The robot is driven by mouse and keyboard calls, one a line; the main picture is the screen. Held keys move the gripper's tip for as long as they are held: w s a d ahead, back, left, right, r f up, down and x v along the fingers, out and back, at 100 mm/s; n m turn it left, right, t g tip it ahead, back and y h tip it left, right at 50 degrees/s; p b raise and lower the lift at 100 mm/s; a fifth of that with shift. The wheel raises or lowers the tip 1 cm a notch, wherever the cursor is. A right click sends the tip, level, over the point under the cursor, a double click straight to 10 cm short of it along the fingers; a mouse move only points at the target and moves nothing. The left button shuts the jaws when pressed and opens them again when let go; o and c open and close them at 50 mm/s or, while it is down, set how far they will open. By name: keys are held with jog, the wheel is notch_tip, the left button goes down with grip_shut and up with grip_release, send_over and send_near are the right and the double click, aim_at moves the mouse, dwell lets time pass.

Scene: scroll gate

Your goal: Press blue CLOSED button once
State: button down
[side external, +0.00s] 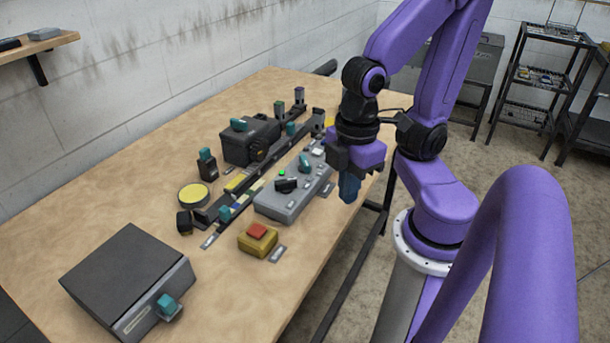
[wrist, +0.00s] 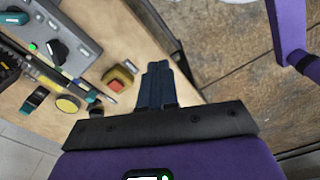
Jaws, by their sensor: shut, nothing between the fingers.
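My gripper (side external: 349,190) is shut and empty, pointing down over the table's right edge, to the right of the grey control box. In the wrist view its dark blue fingers (wrist: 157,78) lie together. The grey control box (side external: 268,207) carries a black knob (side external: 286,185), a small lit green lamp (side external: 281,173) and a teal switch (side external: 304,161). The box also shows in the wrist view (wrist: 88,42), partly cut off. I cannot pick out a button marked CLOSED; labels are too small to read, and the gripper may hide part of the box.
A yellow box with a red button (side external: 258,236) stands in front of the control box. A dark rail (side external: 228,207) with small parts, a yellow disc (side external: 194,195) and a black box (side external: 248,145) lie behind. A dark case (side external: 125,280) sits front left.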

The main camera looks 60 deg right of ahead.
jog(key=shift+w, duration=0.1)
jog(key=w+d+f+m+g+y, duration=0.1)
jog(key=w+d+m+y, duration=0.1)
jog(key=w+d+m, duration=0.5)
jog(key=w+d+m+y, duration=0.3)
jog(key=w+d+m, duration=0.1)
jog(key=w+m, duration=0.7)
jog(key=w+d+f+m+t, duration=0.1)
jog(key=d+f+m+t, duration=0.1)
jog(key=d+m+t, duration=0.5)
jog(key=shift+w+d+m+t+y, duration=0.35)
jog(key=shift+d+m, duration=2.75)
jog(key=shift+d, duration=5.6)
jog(key=shift+f, duration=0.15)
jog(key=shift+f, duration=4.35)
jog(key=shift+f, duration=0.15)
